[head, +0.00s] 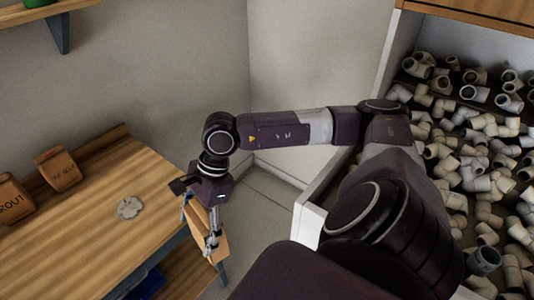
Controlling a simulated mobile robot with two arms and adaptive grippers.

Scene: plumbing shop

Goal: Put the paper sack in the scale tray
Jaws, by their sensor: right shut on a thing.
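My right gripper (205,228) hangs just off the right edge of the wooden bench, pointing down. It is shut on a tan-brown paper sack (201,227), seen nearly edge-on and tilted, with the fingers covering part of it. I cannot make out a scale tray in this view. My left gripper is not in view.
The wooden bench (95,236) has clear room around a small grey flat fitting (130,207). A blue bin (148,285) sits below it. Shelves of white pipe fittings (470,130) fill the right side. A wall shelf (35,14) is at top left.

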